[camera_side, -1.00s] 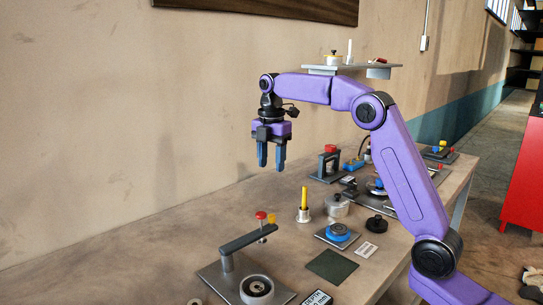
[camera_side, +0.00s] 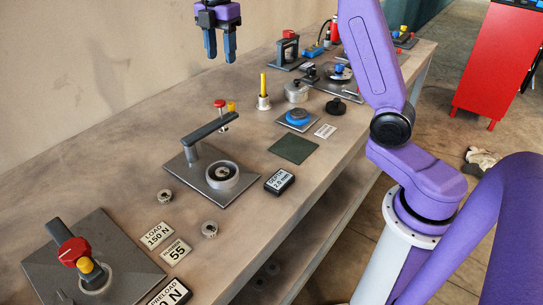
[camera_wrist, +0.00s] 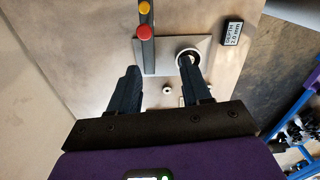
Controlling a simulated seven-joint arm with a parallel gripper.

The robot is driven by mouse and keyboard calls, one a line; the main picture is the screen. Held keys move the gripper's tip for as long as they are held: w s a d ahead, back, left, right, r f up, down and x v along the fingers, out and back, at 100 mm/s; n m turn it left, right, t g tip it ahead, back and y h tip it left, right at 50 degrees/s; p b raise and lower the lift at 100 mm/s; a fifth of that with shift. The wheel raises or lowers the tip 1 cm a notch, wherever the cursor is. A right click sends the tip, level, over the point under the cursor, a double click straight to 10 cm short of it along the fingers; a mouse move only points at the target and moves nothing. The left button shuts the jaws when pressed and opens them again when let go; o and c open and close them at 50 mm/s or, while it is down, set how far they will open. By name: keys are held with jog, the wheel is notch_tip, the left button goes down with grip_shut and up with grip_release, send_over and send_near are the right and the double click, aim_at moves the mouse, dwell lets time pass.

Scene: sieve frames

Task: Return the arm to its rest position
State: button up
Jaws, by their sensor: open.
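My gripper (camera_side: 220,54) hangs at the top of the side view with its two blue fingers pointing down, apart and empty. It is in the air over the far side of the table (camera_side: 120,190), up and left of a yellow peg (camera_side: 264,84). My purple arm runs out of the top of the picture, so its upper part is hidden. In the wrist view the dark fingers of my gripper (camera_wrist: 160,74) are apart with nothing between them. Beyond them a grey plate with an arm (camera_wrist: 146,45) and a ring (camera_wrist: 188,56) lies below.
The table holds a grey arm fixture (camera_side: 212,170), a red-knobbed plate fixture (camera_side: 88,262), a blue disc (camera_side: 298,117), a dark green pad (camera_side: 293,149), a black depth label block (camera_side: 279,181) and several small metal parts. A red cabinet (camera_side: 497,65) stands on the floor at right.

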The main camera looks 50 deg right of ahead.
jog(key=s+a+f+m, duration=0.2)
jog(key=s+a, duration=0.2)
jog(key=s, duration=0.5)
jog(key=s+a+f+m, duration=0.1)
jog(key=s+a+f, duration=0.3)
jog(key=s, duration=0.6)
jog(key=s+d+f+m, duration=0.2)
jog(key=s+f, duration=0.1)
jog(key=s, duration=0.6)
jog(key=s+d+f+m, duration=0.1)
jog(key=s+d+f, duration=0.1)
jog(key=s, duration=0.7)
jog(key=shift+f+m, duration=0.4)
jog(key=shift+f, duration=0.3)
jog(key=shift+w+d, duration=0.1)
